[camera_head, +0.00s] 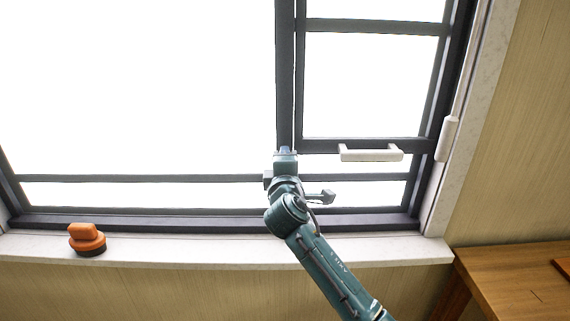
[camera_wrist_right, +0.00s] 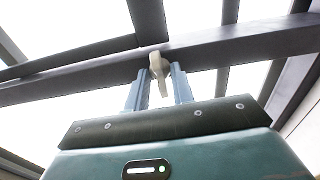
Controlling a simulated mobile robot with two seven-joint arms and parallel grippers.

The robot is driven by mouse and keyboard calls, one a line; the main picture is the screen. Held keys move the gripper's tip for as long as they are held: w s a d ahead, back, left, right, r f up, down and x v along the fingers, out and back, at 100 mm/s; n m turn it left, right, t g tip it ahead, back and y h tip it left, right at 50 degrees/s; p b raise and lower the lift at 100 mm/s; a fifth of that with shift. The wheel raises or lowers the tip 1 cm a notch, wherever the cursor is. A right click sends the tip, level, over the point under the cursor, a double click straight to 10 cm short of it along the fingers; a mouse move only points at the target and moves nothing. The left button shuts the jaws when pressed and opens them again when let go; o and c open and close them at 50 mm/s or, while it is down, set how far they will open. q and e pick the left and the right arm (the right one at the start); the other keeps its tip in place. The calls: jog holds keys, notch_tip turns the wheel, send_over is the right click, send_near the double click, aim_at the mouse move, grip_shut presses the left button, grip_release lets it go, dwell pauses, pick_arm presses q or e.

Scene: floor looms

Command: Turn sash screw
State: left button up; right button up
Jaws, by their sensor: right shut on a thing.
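The sash screw (camera_wrist_right: 157,72) is a small cream-coloured piece with a rounded head and a flat tab. In the right wrist view it stands at the dark rail of the window frame (camera_wrist_right: 215,45). My right gripper (camera_wrist_right: 159,78) has its two blue-grey fingers on either side of it and is shut on it. In the head view my right gripper (camera_head: 285,153) is at the lower end of the dark upright between the panes, and its own wrist hides the screw. The right sash (camera_head: 370,27) has a white bar handle (camera_head: 371,155). My left gripper is out of view.
An orange knob-like object with a dark base (camera_head: 87,238) stands on the pale sill (camera_head: 190,249) at the left. A white fitting (camera_head: 447,139) is on the right of the frame. A wooden table (camera_head: 515,280) stands at the lower right. The middle of the sill is clear.

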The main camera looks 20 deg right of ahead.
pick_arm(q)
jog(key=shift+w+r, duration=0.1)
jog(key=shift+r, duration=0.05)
pick_arm(e)
jog(key=shift+f, duration=0.1)
dwell(0.3)
jog(key=o, duration=0.6)
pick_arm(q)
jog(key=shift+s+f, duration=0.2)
pick_arm(e)
jog(key=shift+o, duration=0.3)
pick_arm(q)
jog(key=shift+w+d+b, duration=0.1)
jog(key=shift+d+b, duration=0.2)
jog(key=shift+b, duration=0.4)
pick_arm(e)
jog(key=v, duration=1.3)
jog(key=shift+s, duration=0.15)
